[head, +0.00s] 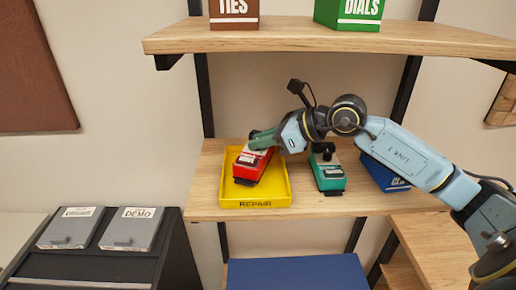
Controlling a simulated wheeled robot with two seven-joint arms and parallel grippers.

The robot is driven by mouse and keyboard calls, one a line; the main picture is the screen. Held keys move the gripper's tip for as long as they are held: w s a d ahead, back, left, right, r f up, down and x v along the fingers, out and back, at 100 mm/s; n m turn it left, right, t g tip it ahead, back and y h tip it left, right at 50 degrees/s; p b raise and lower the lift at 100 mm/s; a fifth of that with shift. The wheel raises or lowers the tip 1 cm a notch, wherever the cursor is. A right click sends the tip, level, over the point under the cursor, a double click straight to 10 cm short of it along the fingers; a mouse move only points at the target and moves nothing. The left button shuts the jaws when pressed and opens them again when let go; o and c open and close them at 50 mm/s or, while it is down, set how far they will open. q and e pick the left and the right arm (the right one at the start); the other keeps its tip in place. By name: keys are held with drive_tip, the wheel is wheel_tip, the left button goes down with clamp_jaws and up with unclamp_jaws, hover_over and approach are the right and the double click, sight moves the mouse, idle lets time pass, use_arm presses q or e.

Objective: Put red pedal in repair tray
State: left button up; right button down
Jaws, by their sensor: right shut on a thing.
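The red pedal (250,168) is within the outline of the yellow repair tray (256,203), which is labelled REPAIR and sits on the middle wooden shelf. Whether the pedal touches the tray floor is hard to tell. My right gripper (262,140) reaches in from the right and is shut on the far end of the red pedal. The fingers cover part of that end. My left gripper is not in view.
A green pedal (328,178) stands right of the tray, and a blue box (384,174) is partly behind my right arm. An upper shelf (310,38) holds a brown box (234,12) and a green box (347,12). Grey cases (131,229) sit at lower left.

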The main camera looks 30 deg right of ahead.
sight(264, 151)
wheel_tip(264, 151, down, 3)
drive_tip(key=shift+s+r+b, duration=0.1)
drive_tip(key=shift+r+b, duration=0.05)
drive_tip(key=shift+b, duration=0.35)
drive_tip(key=shift+f, duration=0.2)
drive_tip(key=c, duration=1.3)
unclamp_jaws()
